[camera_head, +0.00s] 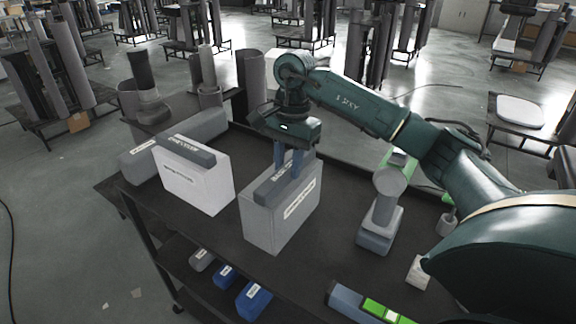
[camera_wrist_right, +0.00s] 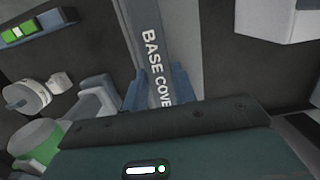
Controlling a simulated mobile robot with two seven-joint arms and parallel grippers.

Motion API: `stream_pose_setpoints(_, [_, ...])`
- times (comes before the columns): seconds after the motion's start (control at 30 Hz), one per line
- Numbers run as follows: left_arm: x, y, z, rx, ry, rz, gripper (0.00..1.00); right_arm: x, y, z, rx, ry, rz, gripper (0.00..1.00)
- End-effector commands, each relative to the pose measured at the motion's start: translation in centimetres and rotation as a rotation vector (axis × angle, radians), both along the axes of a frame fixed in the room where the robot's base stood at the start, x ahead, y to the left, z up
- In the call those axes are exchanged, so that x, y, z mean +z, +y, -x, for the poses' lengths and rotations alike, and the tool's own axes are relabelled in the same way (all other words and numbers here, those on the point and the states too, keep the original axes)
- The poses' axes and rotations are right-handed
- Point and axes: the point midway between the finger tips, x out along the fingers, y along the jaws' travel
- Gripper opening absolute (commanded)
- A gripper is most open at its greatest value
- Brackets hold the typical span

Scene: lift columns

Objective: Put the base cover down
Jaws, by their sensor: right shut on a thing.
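The base cover (camera_head: 263,222) is a light grey box with a blue-grey strip along its top and a white label on its side. It stands upright in the middle of the dark table (camera_head: 330,215). My right gripper (camera_head: 288,172) comes down from above, its fingers shut on the top strip. In the right wrist view the strip (camera_wrist_right: 158,60), lettered "BASE COVE" with its end hidden, lies between the fingertips (camera_wrist_right: 152,88). The box's underside is at or very near the tabletop; I cannot tell whether it touches. My left gripper is not in view.
A similar white box (camera_head: 190,183) stands close on the left, with a grey box (camera_head: 137,167) behind it. To the right stand a grey and green power tool (camera_head: 380,205) and a small white block (camera_head: 420,272). A blue-grey and green item (camera_head: 365,305) lies at the front.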

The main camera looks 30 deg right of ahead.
Motion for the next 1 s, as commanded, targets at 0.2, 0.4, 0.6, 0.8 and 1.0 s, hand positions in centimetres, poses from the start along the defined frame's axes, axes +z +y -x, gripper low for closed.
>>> stream_pose_setpoints(0.2, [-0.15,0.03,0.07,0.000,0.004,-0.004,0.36,-0.85,0.00,-0.01,0.001,-0.003,-0.001,0.00])
stream_pose_setpoints(0.4, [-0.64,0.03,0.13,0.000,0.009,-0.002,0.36,-1.23,-0.01,-0.01,0.001,-0.002,-0.001,0.00])
stream_pose_setpoints(0.6, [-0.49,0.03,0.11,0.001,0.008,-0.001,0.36,-1.16,0.00,0.01,0.001,-0.001,0.000,0.42])
stream_pose_setpoints(0.8, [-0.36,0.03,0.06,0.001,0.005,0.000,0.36,-1.16,0.00,0.01,0.001,-0.001,0.000,0.49])
stream_pose_setpoints(1.0, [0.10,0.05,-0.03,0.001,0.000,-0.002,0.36,-0.62,-0.02,-0.03,0.001,-0.002,-0.001,0.49])
